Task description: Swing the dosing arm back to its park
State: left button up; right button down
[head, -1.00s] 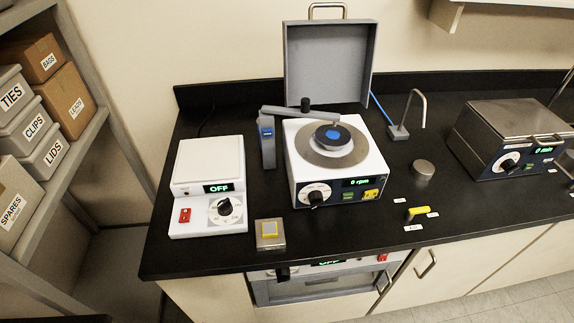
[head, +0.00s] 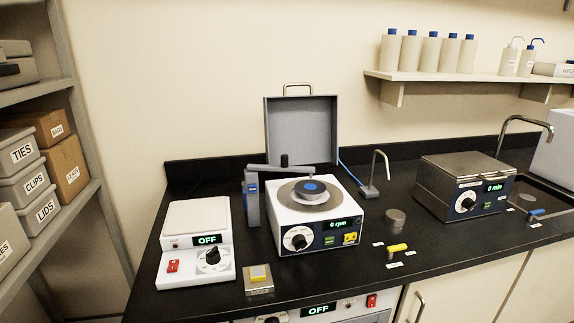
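The dosing arm (head: 272,169) is a grey bar on a grey and blue post (head: 252,203) at the left side of the spin unit (head: 318,235). The arm reaches right over the round platter (head: 311,193), its tip above the blue-centred disc (head: 313,187). A dark knob (head: 284,160) stands up on the arm. The unit's lid (head: 302,130) is raised and its display reads 0 rpm. Neither of my grippers shows in the head view.
A white hotplate-like unit (head: 198,245) reading OFF stands left of the post. A small metal block with a yellow top (head: 258,278), a metal puck (head: 395,217) and a yellow item (head: 397,248) lie on the black bench. A steel bath (head: 463,187) stands right. Shelved boxes (head: 67,172) are at left.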

aim_at(285, 167)
jog(key=z, duration=0.9)
jog(key=i, duration=0.65)
jog(key=u, duration=0.8)
